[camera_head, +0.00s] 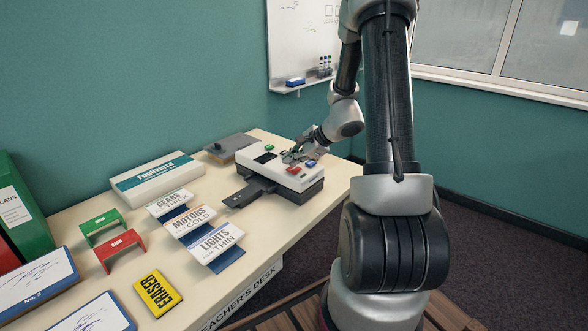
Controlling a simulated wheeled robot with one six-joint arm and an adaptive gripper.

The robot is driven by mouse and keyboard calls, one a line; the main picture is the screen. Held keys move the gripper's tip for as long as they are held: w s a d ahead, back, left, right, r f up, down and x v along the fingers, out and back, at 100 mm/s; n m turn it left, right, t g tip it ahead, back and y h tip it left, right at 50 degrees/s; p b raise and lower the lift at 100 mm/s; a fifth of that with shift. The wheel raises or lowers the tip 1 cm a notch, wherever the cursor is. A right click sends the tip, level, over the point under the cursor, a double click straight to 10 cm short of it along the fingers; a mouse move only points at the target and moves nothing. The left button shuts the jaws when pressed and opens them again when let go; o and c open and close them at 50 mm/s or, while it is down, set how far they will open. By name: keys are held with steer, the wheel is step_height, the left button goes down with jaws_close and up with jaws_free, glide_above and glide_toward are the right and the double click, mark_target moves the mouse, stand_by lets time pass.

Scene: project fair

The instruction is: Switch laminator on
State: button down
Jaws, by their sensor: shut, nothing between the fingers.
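The laminator (257,161) is a white and dark grey machine on the far right part of the desk. Its top has a dark panel, a green button (270,148), a red button (294,170) and a blue part (311,163). A dark tray sticks out of its front left. My gripper (290,159) is shut and empty, low over the laminator's top among the buttons. I cannot tell whether it touches any of them. The gripper hides part of the top.
On the desk (191,281) are cards marked gears (169,204), motors (190,219) and lights (215,241). A whiteboard (297,40) hangs behind.

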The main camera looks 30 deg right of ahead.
mark_target(292, 170)
steer(key=shift+f, duration=0.3)
steer(key=shift+f, duration=0.25)
stand_by(0.4)
steer(key=shift+r, duration=0.7)
steer(key=shift+r, duration=0.1)
steer(key=shift+r, duration=2.9)
